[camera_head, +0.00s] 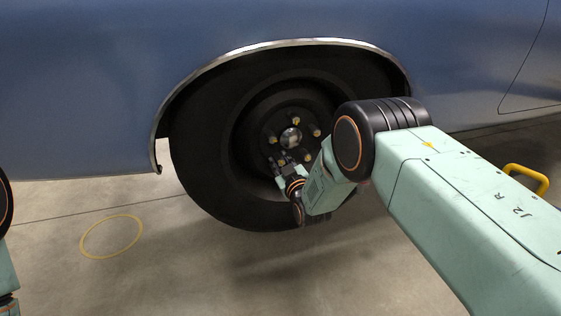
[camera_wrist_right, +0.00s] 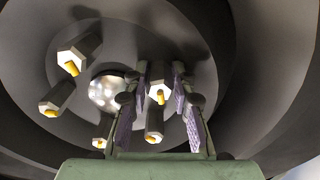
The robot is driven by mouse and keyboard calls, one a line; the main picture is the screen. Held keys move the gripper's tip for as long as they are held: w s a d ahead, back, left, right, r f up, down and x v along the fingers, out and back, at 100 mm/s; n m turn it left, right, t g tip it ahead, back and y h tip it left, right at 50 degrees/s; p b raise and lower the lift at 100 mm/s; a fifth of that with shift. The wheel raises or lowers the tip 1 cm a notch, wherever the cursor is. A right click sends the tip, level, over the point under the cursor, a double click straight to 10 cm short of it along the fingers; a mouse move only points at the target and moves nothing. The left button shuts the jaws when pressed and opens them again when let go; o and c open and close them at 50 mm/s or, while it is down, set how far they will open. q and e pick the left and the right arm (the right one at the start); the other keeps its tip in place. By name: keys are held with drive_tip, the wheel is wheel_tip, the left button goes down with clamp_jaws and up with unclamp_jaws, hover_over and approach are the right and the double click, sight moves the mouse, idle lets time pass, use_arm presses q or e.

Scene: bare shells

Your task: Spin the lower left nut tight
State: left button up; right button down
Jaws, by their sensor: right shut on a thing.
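The wheel (camera_head: 205,170) carries several long hex nuts with yellow centres around a shiny round hub (camera_head: 291,138). The lower left nut (camera_head: 281,162) is partly hidden by my right gripper (camera_head: 280,161) in the head view. In the right wrist view, my right gripper (camera_wrist_right: 158,112) has its two purple-padded fingers on either side of this nut (camera_wrist_right: 155,123), shut on it. The hub (camera_wrist_right: 108,90) shows just left of the fingers. My left gripper is out of view; only part of my left arm shows at the left edge.
Other nuts stick out close by, such as the top nut (camera_head: 296,121) and the right nut (camera_head: 316,132). The blue car body (camera_head: 90,90) and chrome arch trim (camera_head: 250,47) overhang the wheel. A yellow ring (camera_head: 111,236) marks the open floor. A yellow handle (camera_head: 527,178) is at right.

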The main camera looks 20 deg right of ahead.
drive_tip(key=m, duration=1.3)
drive_tip(key=shift+a+p, duration=0.1)
drive_tip(key=shift+p, duration=0.2)
drive_tip(key=shift+m, duration=0.3)
drive_tip(key=c, duration=1.1)
unclamp_jaws()
drive_tip(key=s, duration=1.2)
drive_tip(key=shift+d, duration=0.2)
